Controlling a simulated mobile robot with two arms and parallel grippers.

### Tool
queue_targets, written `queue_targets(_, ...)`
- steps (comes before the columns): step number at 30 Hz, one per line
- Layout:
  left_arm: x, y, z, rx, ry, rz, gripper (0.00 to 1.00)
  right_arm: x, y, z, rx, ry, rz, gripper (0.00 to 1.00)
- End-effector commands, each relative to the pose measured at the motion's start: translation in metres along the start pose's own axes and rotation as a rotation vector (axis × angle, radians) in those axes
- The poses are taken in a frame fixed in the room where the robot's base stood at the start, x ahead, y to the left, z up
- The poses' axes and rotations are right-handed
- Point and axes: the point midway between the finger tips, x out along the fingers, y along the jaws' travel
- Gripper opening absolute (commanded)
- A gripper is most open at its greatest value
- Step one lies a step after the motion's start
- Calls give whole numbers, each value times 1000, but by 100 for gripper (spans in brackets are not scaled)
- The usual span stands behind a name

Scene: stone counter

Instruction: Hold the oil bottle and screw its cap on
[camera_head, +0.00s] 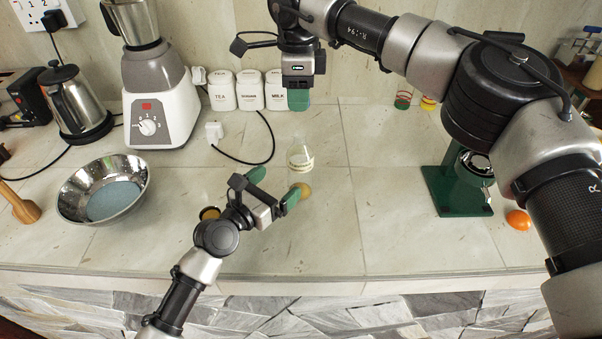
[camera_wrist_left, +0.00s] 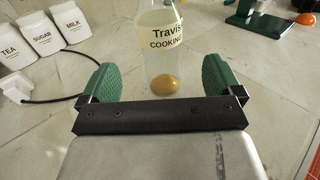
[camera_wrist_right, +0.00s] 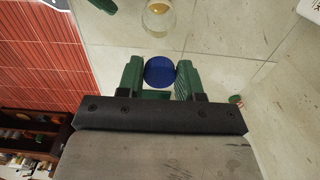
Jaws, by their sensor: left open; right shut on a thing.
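The clear oil bottle (camera_head: 300,156) stands upright and open-topped on the counter, with a label reading "Travis COOKING" in the left wrist view (camera_wrist_left: 163,40). My left gripper (camera_head: 274,186) is open just in front of it; the bottle lies beyond the fingertips and does not appear gripped. My right gripper (camera_head: 298,98) is above and behind the bottle, its fingers pointing down. In the right wrist view the right gripper (camera_wrist_right: 160,78) is shut on the blue cap (camera_wrist_right: 160,70), with the bottle (camera_wrist_right: 158,20) apart from it. The cap is hidden in the head view.
A steel bowl (camera_head: 75,203), blender (camera_head: 160,118) and kettle (camera_head: 78,100) stand left. White canisters (camera_head: 249,93) stand behind. A green stand (camera_head: 452,190) is right. Counter between bottle and stand is clear.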

Motion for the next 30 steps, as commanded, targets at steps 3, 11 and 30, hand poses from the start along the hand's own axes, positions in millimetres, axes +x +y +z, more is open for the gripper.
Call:
queue_targets(3,26,0,1,-1,-2,-1,94,0,0,0,-1,0,0,14)
queue_targets(11,70,0,1,1,0,-2,94,0,0,0,-1,0,0,14)
queue_targets(30,88,0,0,-1,0,-1,82,0,0,0,-1,0,0,14)
